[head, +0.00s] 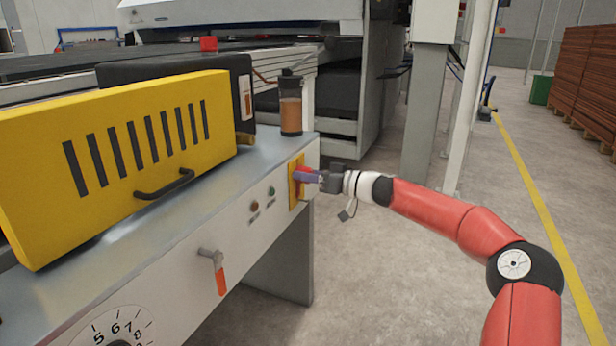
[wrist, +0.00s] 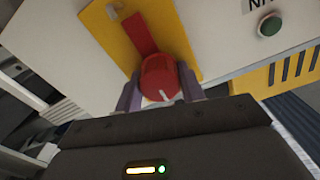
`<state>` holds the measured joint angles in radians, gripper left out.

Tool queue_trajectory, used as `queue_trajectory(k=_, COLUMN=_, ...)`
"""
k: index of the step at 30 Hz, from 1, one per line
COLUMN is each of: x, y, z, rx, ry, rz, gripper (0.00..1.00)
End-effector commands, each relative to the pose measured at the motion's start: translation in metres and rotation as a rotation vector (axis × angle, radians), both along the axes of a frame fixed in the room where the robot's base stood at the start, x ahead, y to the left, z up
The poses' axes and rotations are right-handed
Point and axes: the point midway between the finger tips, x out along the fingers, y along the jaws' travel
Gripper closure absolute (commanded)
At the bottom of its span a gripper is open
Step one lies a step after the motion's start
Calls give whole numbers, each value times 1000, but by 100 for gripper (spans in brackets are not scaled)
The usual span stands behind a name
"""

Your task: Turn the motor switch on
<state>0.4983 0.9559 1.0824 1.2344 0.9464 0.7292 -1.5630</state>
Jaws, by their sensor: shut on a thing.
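The motor switch is a red rotary knob (wrist: 161,82) on a yellow plate (wrist: 118,28), with a red strip behind it and a white mark on its face. The yellow plate also shows in the head view (head: 294,190), at the right end of the machine's front panel. My gripper (wrist: 160,92) is shut on the knob, one purple-grey finger on each side of it. In the head view my gripper (head: 309,177) reaches the plate from the right and hides most of the knob.
A green button (wrist: 270,26) sits beside the plate. A lever with a red grip (head: 220,275) and a numbered dial (head: 120,328) are on the same panel. A yellow slotted cover (head: 120,150) and an amber-filled jar (head: 290,105) stand on top. Floor to the right is clear.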

Motion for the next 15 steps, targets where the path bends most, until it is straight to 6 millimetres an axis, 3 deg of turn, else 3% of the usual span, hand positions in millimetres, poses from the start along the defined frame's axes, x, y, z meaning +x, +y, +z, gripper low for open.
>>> queue_trajectory(k=15, x=0, y=0, z=-2, rx=133, ry=373, rz=0, gripper=84)
